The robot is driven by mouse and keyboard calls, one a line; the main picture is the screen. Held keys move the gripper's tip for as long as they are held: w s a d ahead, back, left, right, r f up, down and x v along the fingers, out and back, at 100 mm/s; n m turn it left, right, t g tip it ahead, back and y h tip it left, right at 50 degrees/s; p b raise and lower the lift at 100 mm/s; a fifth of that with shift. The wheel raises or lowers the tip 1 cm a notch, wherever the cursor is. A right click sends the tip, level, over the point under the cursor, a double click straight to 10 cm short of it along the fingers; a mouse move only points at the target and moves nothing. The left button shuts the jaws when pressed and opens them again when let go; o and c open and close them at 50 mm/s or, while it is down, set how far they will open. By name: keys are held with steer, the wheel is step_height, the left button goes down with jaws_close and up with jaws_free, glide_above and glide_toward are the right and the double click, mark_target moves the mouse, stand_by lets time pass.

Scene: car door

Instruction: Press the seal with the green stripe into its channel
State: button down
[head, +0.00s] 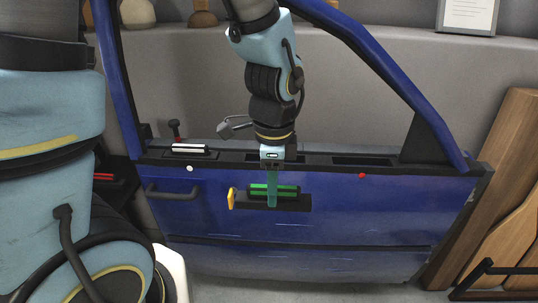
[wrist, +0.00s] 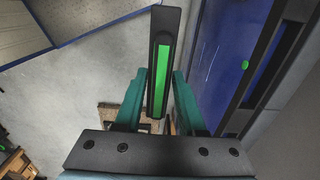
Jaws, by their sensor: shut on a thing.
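The seal with the green stripe is a black bar with a bright green strip (head: 287,189). My gripper (head: 271,196) is shut on it, in front of the blue door's (head: 340,215) outer face. In the wrist view the seal (wrist: 162,60) stands lengthwise between my two teal fingers (wrist: 158,100). A green dot (wrist: 245,65) marks the door in the wrist view; I do not see it in the head view. Along the door's top ledge a dark channel (head: 240,156) shows, partly hidden by my wrist. The seal is apart from this channel.
A white-striped seal (head: 188,148) lies on the ledge at left, above a white dot (head: 189,168). A red dot (head: 362,175) sits below another dark channel (head: 362,161) at right. The window frame rises around my arm.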

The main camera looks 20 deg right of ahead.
steer(key=w+d+p, duration=0.1)
steer(key=w+d, duration=0.1)
steer(key=w, duration=0.3)
steer(key=w+d+p, duration=0.1)
steer(key=w+d, duration=0.1)
steer(key=w, duration=0.4)
steer(key=w+d+p, duration=0.2)
steer(key=w+d, duration=0.1)
steer(key=w, duration=0.3)
steer(key=shift+d, duration=0.1)
steer(key=shift+f+p, duration=0.55)
steer(key=shift+f, duration=1.2)
steer(key=shift+f, duration=0.2)
